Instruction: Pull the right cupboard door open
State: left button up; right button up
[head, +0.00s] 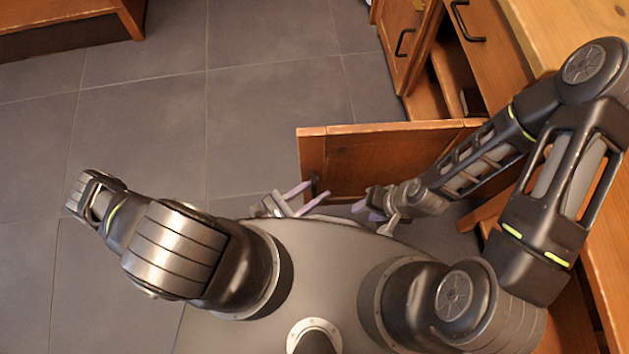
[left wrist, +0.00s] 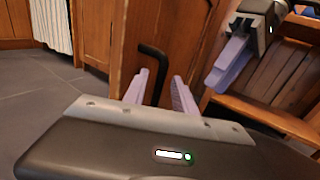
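The right cupboard door (head: 375,165) is a brown wooden panel standing swung out from the cabinet in the head view. Its black bar handle (left wrist: 152,62) is near its free edge in the left wrist view. My left gripper (head: 297,202) is at that free edge; its two lavender fingers (left wrist: 160,92) are apart, with the lower part of the handle between them. My right gripper (head: 368,205) is on the near side of the door, to the right of the left one. It also shows at the upper right of the left wrist view (left wrist: 228,65); its finger gap is unclear.
Another cupboard door (head: 400,35) with a black handle is shut farther back. A drawer front (head: 478,40) sits beside it, under the wooden counter (head: 575,25). A wooden unit (head: 65,20) stands at the far left. The grey tiled floor (head: 200,110) to the left is clear.

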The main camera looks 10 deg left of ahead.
pick_arm(q)
jog(key=shift+a, duration=0.1)
jog(key=v, duration=0.7)
jog(key=shift+s+a, duration=0.2)
jog(key=shift+s, duration=0.1)
dwell(0.4)
